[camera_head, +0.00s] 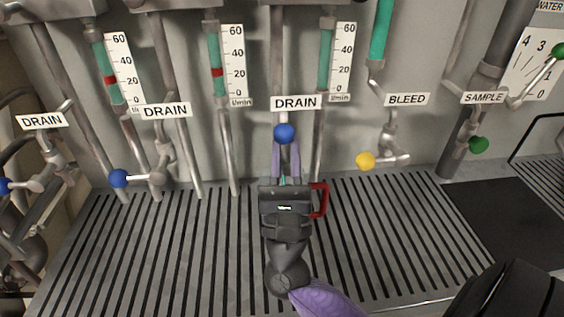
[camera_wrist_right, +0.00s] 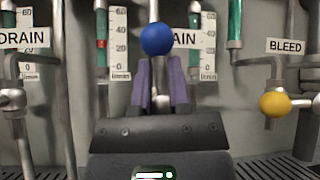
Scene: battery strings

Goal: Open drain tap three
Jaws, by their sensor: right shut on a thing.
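The third drain tap has a blue ball knob (camera_head: 285,132), just below the DRAIN label (camera_head: 296,102) in the middle. The knob also shows in the right wrist view (camera_wrist_right: 156,39). My right gripper (camera_head: 286,155) reaches up from below with its purple fingers on either side of the tap's lever, just under the ball. In the right wrist view its fingers (camera_wrist_right: 161,85) are shut on the lever. The tap's body is mostly hidden behind the gripper. My left gripper is not in view.
Two other drain taps with blue knobs, the second (camera_head: 118,178) and the leftmost (camera_head: 5,186), stand to the left. A yellow bleed knob (camera_head: 365,160) and green sample knob (camera_head: 478,145) are to the right. A slatted grating (camera_head: 150,250) lies below.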

